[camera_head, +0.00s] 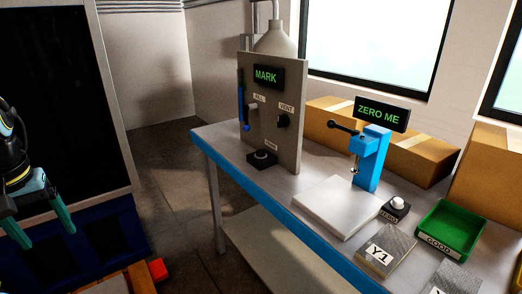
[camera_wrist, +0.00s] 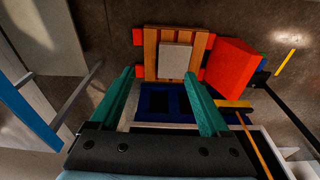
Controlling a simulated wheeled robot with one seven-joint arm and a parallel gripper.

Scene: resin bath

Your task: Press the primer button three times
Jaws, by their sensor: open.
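A grey upright panel (camera_head: 285,138) stands on the workbench, with a green "MARK" display (camera_head: 266,76) at its top. A small black box with a round button (camera_head: 262,156) sits at the panel's foot, under a small label too blurred to read; it may be the primer button. A second button box (camera_head: 397,206) with a pale cap stands by the white plate, its label seemingly "ZERO". My gripper (camera_head: 48,238) is at the far left, well apart from the bench, open and empty. In the wrist view my gripper (camera_wrist: 158,75) points down over the floor area; no button shows there.
A blue stand with a "ZERO ME" display (camera_head: 381,113), a white plate (camera_head: 338,205), a "Y1" block (camera_head: 386,250) and a green "GOOD" tray (camera_head: 450,228) are on the bench. Cardboard boxes (camera_head: 420,160) line the back. Bare floor (camera_head: 175,190) lies between my gripper and the bench.

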